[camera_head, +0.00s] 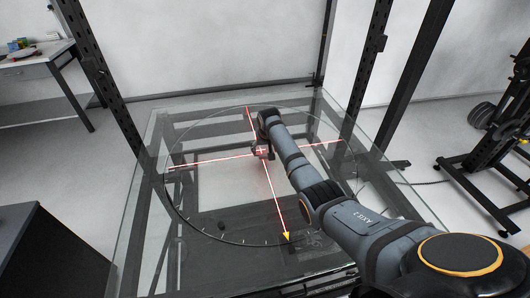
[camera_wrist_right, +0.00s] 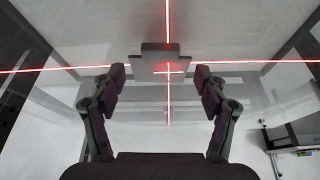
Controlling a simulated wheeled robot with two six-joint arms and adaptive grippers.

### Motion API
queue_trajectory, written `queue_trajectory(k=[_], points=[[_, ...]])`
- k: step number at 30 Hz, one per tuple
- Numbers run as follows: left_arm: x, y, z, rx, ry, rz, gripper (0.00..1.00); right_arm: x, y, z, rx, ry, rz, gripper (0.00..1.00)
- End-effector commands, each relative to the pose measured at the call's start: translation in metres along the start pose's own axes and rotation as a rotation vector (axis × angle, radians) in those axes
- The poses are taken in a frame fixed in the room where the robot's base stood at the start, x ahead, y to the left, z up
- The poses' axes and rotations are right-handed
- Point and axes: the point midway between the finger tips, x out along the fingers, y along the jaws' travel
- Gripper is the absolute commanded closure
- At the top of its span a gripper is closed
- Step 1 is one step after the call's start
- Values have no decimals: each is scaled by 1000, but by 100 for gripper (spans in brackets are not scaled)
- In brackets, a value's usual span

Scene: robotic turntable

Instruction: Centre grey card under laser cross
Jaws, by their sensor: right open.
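The grey card (camera_wrist_right: 146,69) shows in the right wrist view as a small light-grey plate with a darker grey block (camera_wrist_right: 153,49) at its far edge. A short red cross falls on the plate, a little right of its middle. In the head view the card (camera_head: 262,152) is a small red-lit patch near the middle of the glass, partly hidden by my right gripper. My right gripper (camera_wrist_right: 160,77) is open, with one finger on each side of the card and visible gaps between. The red laser cross (camera_head: 212,159) spans the round glass. My left gripper is not in view.
The glass top (camera_head: 150,215) has a marked ring and a yellow arrow (camera_head: 287,236) at its front. Black upright posts (camera_head: 105,75) stand around it. A side table (camera_head: 35,70) stands at the far left.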

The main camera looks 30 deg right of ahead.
Motion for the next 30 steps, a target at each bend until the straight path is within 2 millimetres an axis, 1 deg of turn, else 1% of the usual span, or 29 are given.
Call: queue_trajectory(k=[1,3,6,11,19,20,30], points=[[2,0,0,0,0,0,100,10,0,1,0,-2,0,26],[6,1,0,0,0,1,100,21,0,0,0,0,0,26],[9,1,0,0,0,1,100,31,0,0,-1,0,0,26],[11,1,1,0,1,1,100,38,0,0,-2,1,0,26],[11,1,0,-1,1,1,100,39,0,0,-2,1,0,26],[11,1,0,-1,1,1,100,39,0,0,-2,1,0,29],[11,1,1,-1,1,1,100,39,0,1,-1,0,0,75]])
